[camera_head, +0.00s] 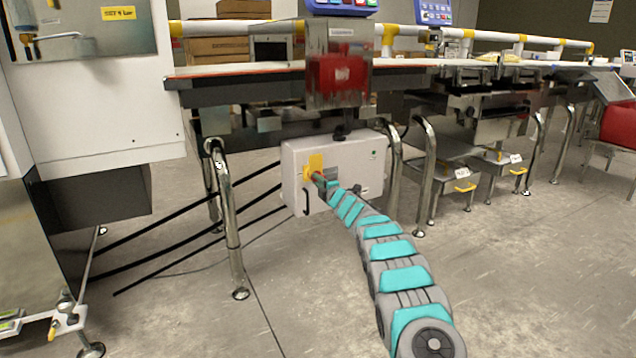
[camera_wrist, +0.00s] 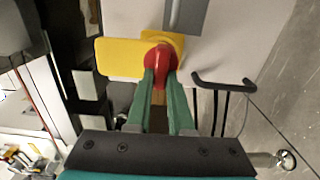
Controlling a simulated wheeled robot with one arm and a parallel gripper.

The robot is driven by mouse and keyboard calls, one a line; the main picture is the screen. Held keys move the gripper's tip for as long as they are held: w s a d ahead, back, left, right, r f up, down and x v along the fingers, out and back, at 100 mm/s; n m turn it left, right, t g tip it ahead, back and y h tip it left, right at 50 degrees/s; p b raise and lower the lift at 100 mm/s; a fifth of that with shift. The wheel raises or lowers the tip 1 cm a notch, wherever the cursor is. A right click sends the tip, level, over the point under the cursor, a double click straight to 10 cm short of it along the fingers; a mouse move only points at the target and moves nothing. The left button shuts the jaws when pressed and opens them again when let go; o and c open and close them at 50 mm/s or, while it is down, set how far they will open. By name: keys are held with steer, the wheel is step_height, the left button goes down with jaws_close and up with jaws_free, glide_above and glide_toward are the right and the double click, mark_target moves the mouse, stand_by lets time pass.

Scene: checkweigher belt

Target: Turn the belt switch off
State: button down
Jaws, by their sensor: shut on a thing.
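The belt switch is a red knob (camera_wrist: 160,57) on a yellow plate (camera_wrist: 118,57), seen close up in the wrist view. In the head view the yellow plate (camera_head: 308,168) is on the front of a pale switch box (camera_head: 350,155) under the belt. My gripper (camera_wrist: 161,73) has its two green fingers shut on the red knob. In the head view my arm reaches to the box and my gripper (camera_head: 320,178) hides most of the knob. I cannot read any marking that tells the knob's setting.
A black handle (camera_wrist: 224,82) sticks out of the box beside the knob. Metal legs (camera_head: 228,215) stand left of the box, and more legs stand at its right. Black cables (camera_head: 190,205) run low to the left. The floor (camera_head: 520,270) at the right front is clear.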

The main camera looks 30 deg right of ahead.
steer(key=c, duration=0.8)
jaws_free()
steer(key=shift+a, duration=0.1)
steer(key=s, duration=0.7)
steer(key=shift+s+b, duration=0.4)
steer(key=shift+b, duration=0.05)
steer(key=shift+w, duration=0.1)
